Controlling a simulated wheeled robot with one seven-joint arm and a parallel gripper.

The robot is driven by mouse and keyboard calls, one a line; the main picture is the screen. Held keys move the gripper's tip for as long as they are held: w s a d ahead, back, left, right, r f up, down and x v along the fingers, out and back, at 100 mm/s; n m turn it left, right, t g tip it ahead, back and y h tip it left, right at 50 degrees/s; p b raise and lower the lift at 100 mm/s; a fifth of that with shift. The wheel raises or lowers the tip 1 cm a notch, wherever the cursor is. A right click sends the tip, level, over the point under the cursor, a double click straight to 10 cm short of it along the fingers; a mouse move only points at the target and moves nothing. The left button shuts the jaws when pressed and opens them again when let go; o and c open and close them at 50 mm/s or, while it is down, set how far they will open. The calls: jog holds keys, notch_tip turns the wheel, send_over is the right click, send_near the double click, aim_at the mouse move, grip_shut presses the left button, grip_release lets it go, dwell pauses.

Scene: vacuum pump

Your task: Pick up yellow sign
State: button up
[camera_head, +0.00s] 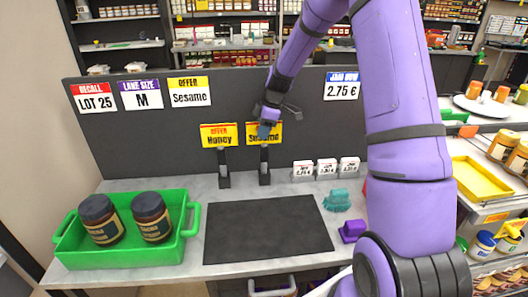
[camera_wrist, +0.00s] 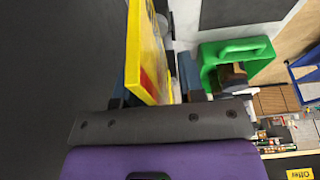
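Two yellow signs with red "OFFER" headers stand on dark posts at the back of the counter. The left one reads Honey (camera_head: 219,136); the right one reads Sesame (camera_head: 255,137). My gripper (camera_head: 267,126) is at the Sesame sign and covers part of its face. In the wrist view, the yellow sign (camera_wrist: 148,50) is seen nearly edge-on between the blue fingertips of my gripper (camera_wrist: 157,82). The fingers are apart, with a visible gap between the sign and the right finger. The sign lies close to the left finger; contact there cannot be told.
A dark panel (camera_head: 140,142) rises behind, bearing several label cards. A green crate (camera_head: 120,256) with two dark jars is at left. A black mat (camera_head: 265,228) lies bare in the middle. Small white price tags (camera_head: 326,168) and teal and purple pieces are at right.

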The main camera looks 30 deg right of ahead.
grip_shut()
jog(key=shift+r, duration=0.1)
